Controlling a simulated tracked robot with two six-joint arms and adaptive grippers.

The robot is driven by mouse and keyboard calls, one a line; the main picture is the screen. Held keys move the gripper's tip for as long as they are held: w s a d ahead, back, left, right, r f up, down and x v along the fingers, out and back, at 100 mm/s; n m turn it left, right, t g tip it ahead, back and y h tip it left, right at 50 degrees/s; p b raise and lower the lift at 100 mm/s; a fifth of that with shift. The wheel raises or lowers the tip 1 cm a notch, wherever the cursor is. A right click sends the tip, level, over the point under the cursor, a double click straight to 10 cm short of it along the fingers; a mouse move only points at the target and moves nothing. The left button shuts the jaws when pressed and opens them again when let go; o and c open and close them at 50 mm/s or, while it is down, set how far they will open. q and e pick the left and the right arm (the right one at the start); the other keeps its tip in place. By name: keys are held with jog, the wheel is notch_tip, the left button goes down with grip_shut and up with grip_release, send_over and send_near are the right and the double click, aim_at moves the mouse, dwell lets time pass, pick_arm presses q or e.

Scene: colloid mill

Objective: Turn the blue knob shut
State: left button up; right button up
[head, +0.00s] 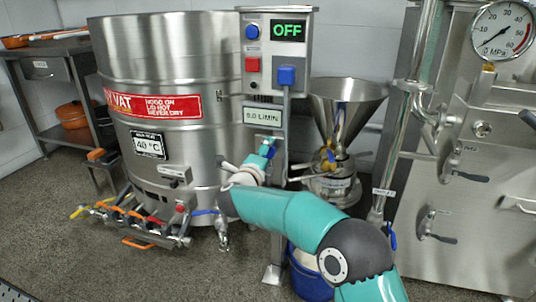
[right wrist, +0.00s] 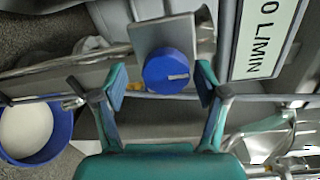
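The blue knob (right wrist: 170,70) is round with a short pale mark across its face and sits on a grey metal bracket in the right wrist view. My right gripper (right wrist: 161,76) is open, with teal fingers on either side of the knob and a gap visible on both sides. How deep the fingers reach past the knob's face I cannot tell. In the head view my right gripper (head: 267,149) is at the grey post under the flow display (head: 262,117); the knob is mostly hidden there. My left gripper is not in view.
The control box (head: 278,55) reads OFF above the gripper. A steel vat (head: 190,60) stands left, and the mill's hopper (head: 346,105) right. A blue bucket with white contents (right wrist: 28,130) is on the floor. Pipes run close around the knob.

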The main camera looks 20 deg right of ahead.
jog(key=shift+a+r, duration=0.15)
jog(key=shift+r, duration=0.05)
jog(key=f+v, duration=0.1)
jog(key=v, duration=1.1)
jog(key=shift+r, duration=0.25)
jog(key=shift+d, duration=0.2)
